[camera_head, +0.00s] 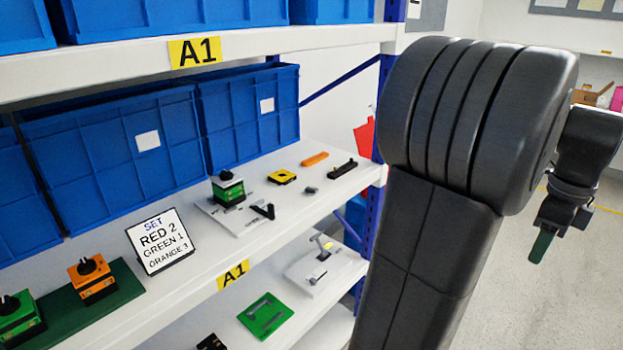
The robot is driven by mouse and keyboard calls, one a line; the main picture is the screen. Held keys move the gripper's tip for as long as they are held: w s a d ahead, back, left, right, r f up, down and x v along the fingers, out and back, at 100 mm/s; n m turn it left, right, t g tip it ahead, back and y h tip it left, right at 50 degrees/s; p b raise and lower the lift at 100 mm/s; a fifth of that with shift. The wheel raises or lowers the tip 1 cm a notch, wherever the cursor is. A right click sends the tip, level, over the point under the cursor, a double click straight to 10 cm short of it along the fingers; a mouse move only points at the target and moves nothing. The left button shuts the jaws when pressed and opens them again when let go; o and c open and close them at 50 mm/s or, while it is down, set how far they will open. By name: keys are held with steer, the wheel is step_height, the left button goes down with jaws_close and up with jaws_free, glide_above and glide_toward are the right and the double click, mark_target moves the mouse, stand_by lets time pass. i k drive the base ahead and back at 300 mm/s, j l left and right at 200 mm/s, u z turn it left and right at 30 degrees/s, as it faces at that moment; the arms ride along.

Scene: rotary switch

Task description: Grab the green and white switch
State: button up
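A green switch with a pale upper part and a dark knob (228,190) stands upright on a white plate (215,214) on the middle shelf. Another green switch with a black knob (20,315) is at the lower left, partly cut by the frame edge. My gripper (550,222) hangs at the far right, over the floor and well apart from the shelf and both switches. A green piece shows at its tip; whether it is a finger pad or a held thing is unclear. The finger gap is not visible.
An orange switch (92,278) stands on a green board. A sign (161,241) reads RED 2, GREEN 1, ORANGE 3. Blue bins (118,150) line the shelf's back. A blue upright (373,225) and the upper shelf edge (110,72) bound the space. Floor at right is clear.

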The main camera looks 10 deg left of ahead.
mark_target(227, 193)
steer(key=i+l+u, duration=0.15)
steer(key=i, duration=0.35)
steer(key=i+l+u, duration=0.15)
steer(key=i, duration=0.4)
steer(key=l+u, duration=0.1)
steer(key=u, duration=2.95)
